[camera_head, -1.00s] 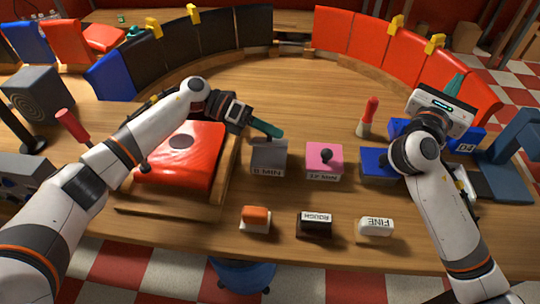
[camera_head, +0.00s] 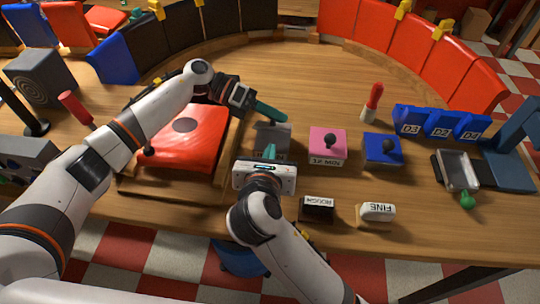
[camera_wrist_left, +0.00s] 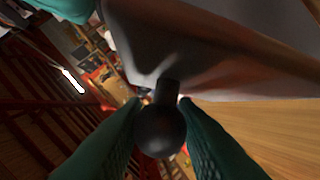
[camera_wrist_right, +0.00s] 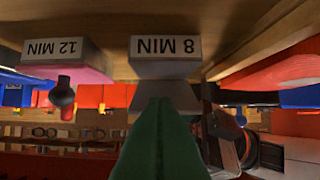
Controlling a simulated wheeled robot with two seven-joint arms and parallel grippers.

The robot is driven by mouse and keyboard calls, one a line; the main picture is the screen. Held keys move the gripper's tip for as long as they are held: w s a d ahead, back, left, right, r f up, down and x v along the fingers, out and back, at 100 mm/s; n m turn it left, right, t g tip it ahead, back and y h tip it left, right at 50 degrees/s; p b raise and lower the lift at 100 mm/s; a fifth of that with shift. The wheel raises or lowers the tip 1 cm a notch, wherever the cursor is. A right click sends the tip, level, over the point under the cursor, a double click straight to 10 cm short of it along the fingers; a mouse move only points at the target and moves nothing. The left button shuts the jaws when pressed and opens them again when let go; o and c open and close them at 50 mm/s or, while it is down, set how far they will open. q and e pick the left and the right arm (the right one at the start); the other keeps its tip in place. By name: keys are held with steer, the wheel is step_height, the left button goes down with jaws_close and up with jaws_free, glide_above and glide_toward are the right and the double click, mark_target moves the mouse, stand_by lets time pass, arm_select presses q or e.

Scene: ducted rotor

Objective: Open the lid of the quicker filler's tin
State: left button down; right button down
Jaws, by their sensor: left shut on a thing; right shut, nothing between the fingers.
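The grey tin (camera_head: 272,136) labelled 8 MIN stands on the table; its label (camera_wrist_right: 166,47) shows in the right wrist view. My left gripper (camera_head: 270,112) is at the tin's top. In the left wrist view its green fingers are shut on a black ball knob (camera_wrist_left: 160,131) on a short stem. I cannot tell whether the lid is lifted. My right gripper (camera_head: 270,150) is shut and empty, close in front of the grey tin; its fingers (camera_wrist_right: 160,140) point towards it. The pink tin (camera_head: 328,143), labelled 12 MIN, has a black knob and stands to the right.
A blue tin (camera_head: 382,150) stands right of the pink one. A ROUGH block (camera_head: 318,208) and a FINE block (camera_head: 376,212) lie near the front edge. A red cushion (camera_head: 190,140) is on the left. A metal tray (camera_head: 460,170) is at right.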

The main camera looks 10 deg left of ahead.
steer(key=x, duration=0.5)
steer(key=shift+w+f, duration=0.1)
steer(key=shift+w, duration=0.25)
